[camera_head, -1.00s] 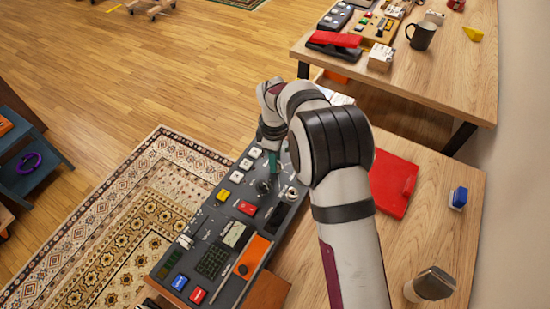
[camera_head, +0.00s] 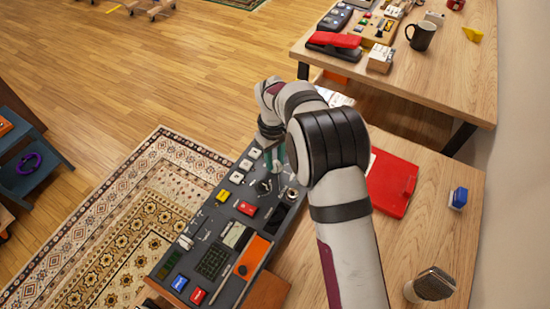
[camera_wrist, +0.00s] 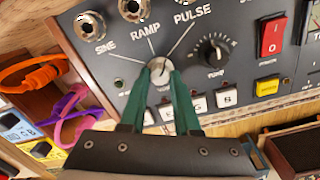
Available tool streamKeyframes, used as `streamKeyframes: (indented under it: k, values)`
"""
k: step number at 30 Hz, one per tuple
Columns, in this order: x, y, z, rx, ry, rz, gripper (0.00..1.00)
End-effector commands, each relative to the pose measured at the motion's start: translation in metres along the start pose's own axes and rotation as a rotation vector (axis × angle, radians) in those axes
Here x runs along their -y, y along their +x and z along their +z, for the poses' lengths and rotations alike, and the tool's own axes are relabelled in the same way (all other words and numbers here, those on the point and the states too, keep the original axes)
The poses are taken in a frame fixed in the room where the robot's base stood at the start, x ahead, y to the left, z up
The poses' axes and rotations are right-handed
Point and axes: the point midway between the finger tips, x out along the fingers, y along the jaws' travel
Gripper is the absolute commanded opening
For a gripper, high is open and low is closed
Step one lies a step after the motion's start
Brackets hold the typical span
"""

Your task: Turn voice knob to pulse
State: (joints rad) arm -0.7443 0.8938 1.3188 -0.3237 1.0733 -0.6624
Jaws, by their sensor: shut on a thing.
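The voice knob (camera_wrist: 160,69) is a small pale round knob on the dark panel in the wrist view. Painted lines fan out from it to the labels SINE, RAMP and PULSE, with PULSE (camera_wrist: 192,14) at the upper right. My gripper (camera_wrist: 160,73) is shut on the knob, one green finger on each side. Which mark the knob points to cannot be made out. In the head view my gripper (camera_head: 275,160) is over the far part of the panel (camera_head: 222,225), and my arm partly hides it.
A red folder (camera_head: 392,182) lies on the desk right of my arm.

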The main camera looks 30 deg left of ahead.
Motion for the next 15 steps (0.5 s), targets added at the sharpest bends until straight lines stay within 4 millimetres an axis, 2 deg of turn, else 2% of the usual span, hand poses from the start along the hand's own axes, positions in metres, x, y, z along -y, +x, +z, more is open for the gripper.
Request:
streamKeyframes:
  k: [15]
  values:
    - [0.0,0.0004,0.0011,0.005,0.041,-0.001,0.0]
